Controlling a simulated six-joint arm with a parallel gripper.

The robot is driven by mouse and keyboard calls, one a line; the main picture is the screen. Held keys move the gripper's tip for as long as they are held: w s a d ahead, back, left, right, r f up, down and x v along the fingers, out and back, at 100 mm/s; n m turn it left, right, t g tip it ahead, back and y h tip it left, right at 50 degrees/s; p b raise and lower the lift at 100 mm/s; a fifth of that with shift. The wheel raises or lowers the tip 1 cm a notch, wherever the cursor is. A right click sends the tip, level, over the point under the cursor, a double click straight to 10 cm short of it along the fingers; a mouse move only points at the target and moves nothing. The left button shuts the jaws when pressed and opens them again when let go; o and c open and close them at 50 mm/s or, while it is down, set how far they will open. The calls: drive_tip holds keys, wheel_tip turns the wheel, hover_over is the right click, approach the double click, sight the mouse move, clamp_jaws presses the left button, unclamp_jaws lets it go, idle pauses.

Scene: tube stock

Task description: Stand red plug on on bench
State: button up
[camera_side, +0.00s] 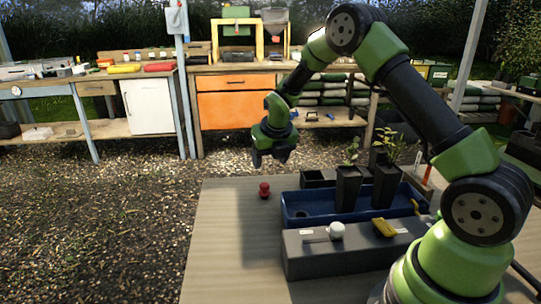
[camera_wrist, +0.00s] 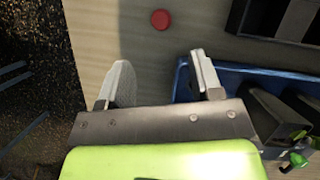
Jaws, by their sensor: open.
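The red plug (camera_side: 264,190) stands upright on the wooden bench (camera_side: 225,240), left of the dark trays in the side view. In the wrist view the red plug (camera_wrist: 160,19) shows from above as a round red disc, ahead of the jaws and roughly between their lines. My gripper (camera_side: 271,160) hangs above the bench's far edge, above the plug and apart from it. Its two fingers (camera_wrist: 160,80) are spread wide with nothing between them.
A blue trough (camera_side: 300,215) holds two dark pots with plants. A grey block (camera_side: 310,262) in front carries a white knob (camera_side: 337,230) and a yellow piece (camera_side: 384,228). A black tray (camera_wrist: 285,18) lies right of the plug. The bench's left side is clear.

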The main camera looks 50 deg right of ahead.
drive_tip(key=s+a+r+m+t+y, duration=0.1)
drive_tip(key=s+a+r+m, duration=0.3)
drive_tip(key=s+r+m, duration=0.35)
drive_tip(key=s+a+r+m+t, duration=0.1)
drive_tip(key=s+a+r+m, duration=0.35)
drive_tip(key=r+m, duration=0.5)
drive_tip(key=s+a+m+y, duration=0.1)
drive_tip(key=s+a+m, duration=0.2)
drive_tip(key=s+m, duration=0.4)
drive_tip(key=s+a+r+m+t+y, duration=0.1)
drive_tip(key=s+a+m, duration=0.3)
drive_tip(key=m, duration=0.6)
drive_tip(key=s+y, duration=0.1)
drive_tip(key=s, duration=0.1)
drive_tip(key=shift+s+r, duration=0.2)
drive_tip(key=shift+s, duration=0.2)
